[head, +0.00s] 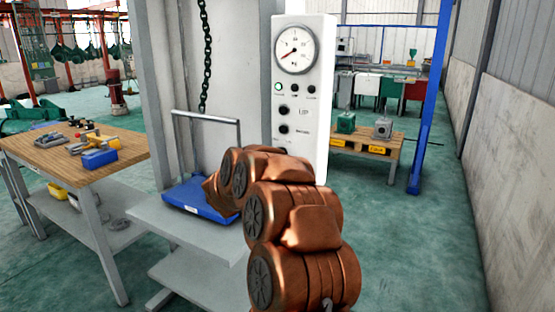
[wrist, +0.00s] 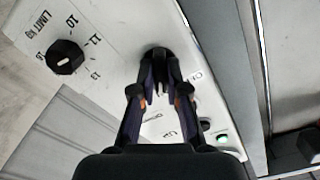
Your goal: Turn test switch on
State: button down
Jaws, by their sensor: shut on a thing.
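The white control panel (head: 318,150) stands upright in the middle of the head view; it also shows in the wrist view (wrist: 108,75). In the wrist view my gripper (wrist: 160,68) is shut on a black switch knob (wrist: 156,53) on the panel face. The fingers cover much of the knob and part of the lettering beside it, so its setting cannot be read. A separate black dial (wrist: 65,57) marked LIMIT KG, with numbers around it, sits to the left. In the head view my copper-coloured arm hides the gripper and the lower panel.
The panel carries a round gauge (head: 296,49) with a red needle. A small green light (wrist: 222,138) shows in the wrist view. A blue scale (head: 200,199) sits on a grey stand left of my arm. A wooden workbench (head: 128,146) stands farther left. The floor at right is open.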

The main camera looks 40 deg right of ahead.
dwell(0.3)
jog(key=c, duration=1.2)
grip_release()
jog(key=v, duration=1.2)
